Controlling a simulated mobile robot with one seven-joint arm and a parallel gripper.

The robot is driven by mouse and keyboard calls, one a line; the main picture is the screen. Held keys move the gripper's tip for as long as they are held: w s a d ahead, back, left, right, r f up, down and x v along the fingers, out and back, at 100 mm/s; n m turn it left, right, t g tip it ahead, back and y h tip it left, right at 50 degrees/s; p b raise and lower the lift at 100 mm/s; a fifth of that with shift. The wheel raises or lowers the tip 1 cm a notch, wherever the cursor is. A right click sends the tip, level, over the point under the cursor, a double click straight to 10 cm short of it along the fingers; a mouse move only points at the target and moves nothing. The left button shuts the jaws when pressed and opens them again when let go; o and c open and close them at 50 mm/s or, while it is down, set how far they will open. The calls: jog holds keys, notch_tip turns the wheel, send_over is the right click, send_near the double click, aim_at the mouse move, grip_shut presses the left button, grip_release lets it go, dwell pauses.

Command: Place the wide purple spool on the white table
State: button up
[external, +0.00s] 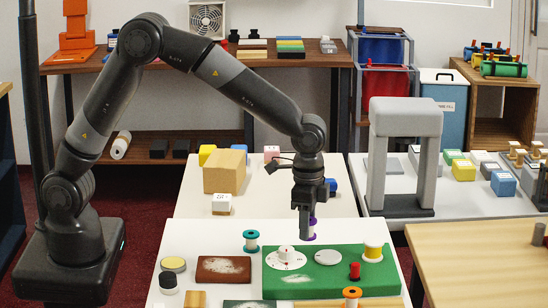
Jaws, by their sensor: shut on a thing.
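My gripper (305,231) points down above the back part of the green mat (340,288). It is shut on a purple spool (312,237); only slivers of the spool show beside and below the fingers. I cannot tell whether its bottom touches the mat or how wide it is. The mat lies on a near white table (205,232). Another white table top (265,192) is behind it.
A teal spool (251,240), a white dial (286,259), a yellow spool (373,251), a red spool (354,271) and an orange spool (351,297) stand nearby. A grey arch (405,150) rises at right.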

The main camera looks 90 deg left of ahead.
jog(key=shift+n, duration=0.4)
jog(key=a, duration=0.6)
jog(key=s+a, duration=0.1)
jog(key=a, duration=0.6)
jog(key=s+a, duration=0.1)
jog(key=a, duration=0.5)
jog(key=shift+s+a, duration=0.15)
jog(key=shift+a, duration=0.05)
jog(key=s+a, duration=0.4)
jog(key=a, duration=0.4)
jog(key=s+a, duration=0.4)
jog(key=a, duration=0.4)
send_over(255, 193)
jog(key=shift+n, duration=0.4)
jog(key=f, duration=0.6)
jog(key=shift+d+f, duration=0.3)
jog(key=shift+s+a+f, duration=0.1)
jog(key=shift+a+f, duration=0.2)
jog(key=shift+f, duration=1.85)
jog(key=o, duration=1)
jog(key=shift+f, duration=0.1)
jog(key=shift+o, duration=0.2)
